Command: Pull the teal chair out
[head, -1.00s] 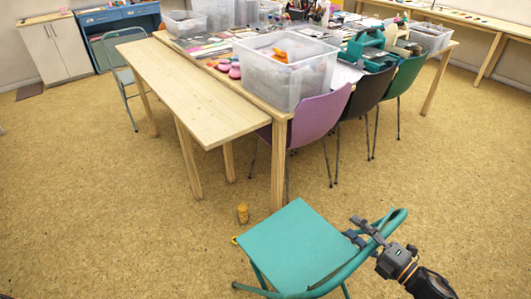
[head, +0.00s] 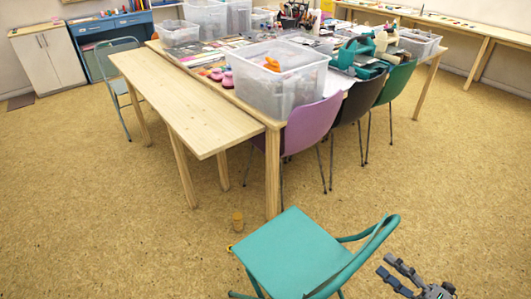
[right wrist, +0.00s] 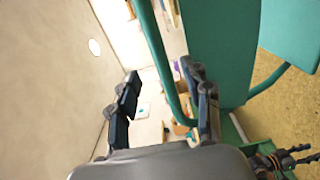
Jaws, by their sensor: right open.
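The teal chair (head: 290,252) stands on the floor in the foreground of the head view, in front of the table's near corner leg and apart from it. Its curved tube backrest is on the right side. My right gripper (head: 384,270) is open, just right of the backrest, holding nothing. In the right wrist view, the teal tube (right wrist: 160,60) shows between and beyond the open fingers (right wrist: 160,85), and a teal panel is at right. Dark finger-like parts (right wrist: 292,160) at that view's lower right may be my left gripper; I cannot tell its state.
The table (head: 272,170) carries clear bins (head: 290,105) and craft items. A purple chair (head: 312,125), a black chair (head: 357,102) and a green chair (head: 398,82) stand along its right side. The right floor is clear.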

